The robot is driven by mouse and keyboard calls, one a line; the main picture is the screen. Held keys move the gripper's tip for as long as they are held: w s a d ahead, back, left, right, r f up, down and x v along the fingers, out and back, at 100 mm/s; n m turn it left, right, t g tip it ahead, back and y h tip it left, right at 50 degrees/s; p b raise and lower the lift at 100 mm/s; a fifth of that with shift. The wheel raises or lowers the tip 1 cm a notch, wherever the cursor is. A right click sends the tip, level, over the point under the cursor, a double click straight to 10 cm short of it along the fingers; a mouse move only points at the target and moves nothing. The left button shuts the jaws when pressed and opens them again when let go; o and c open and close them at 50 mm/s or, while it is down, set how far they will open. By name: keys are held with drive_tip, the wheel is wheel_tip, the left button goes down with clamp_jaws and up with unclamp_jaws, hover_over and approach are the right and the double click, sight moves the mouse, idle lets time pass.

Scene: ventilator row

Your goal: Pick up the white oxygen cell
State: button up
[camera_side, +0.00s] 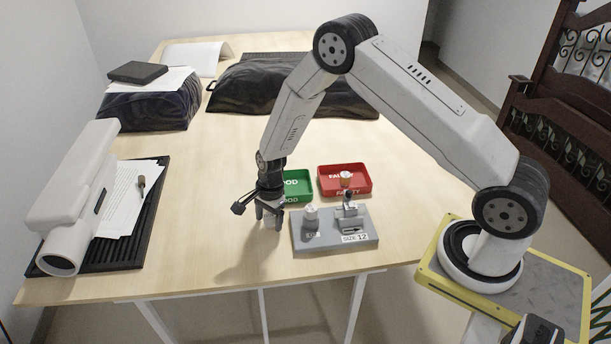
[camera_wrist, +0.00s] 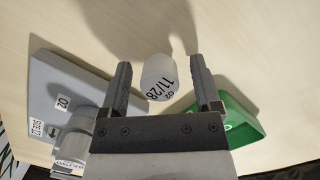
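A white oxygen cell (camera_wrist: 159,78), a short cylinder marked "11/28" and "O2", is between the two fingers of my gripper (camera_wrist: 161,64) in the wrist view. Gaps show between the cell and both fingers, so the gripper is open around it. In the side view my gripper (camera_side: 269,213) points down at the table just left of the grey station, and the cell (camera_side: 270,224) shows partly between the fingers. Its far side is hidden.
The grey station (camera_side: 363,240) carries a whitish cylinder (camera_side: 310,213) and a small metal fixture (camera_side: 350,209). A green GOOD tray (camera_side: 298,187) and a red FAULTY tray (camera_side: 329,184) holding a small cylinder (camera_side: 346,178) stand behind. Table left of the gripper is clear.

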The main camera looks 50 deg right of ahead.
clamp_jaws()
drive_tip(key=shift+r, duration=0.15)
drive_tip(key=shift+r, duration=0.8)
drive_tip(key=s+r, duration=1.1)
drive_tip(key=s, duration=0.3)
drive_tip(key=shift+d, duration=0.15)
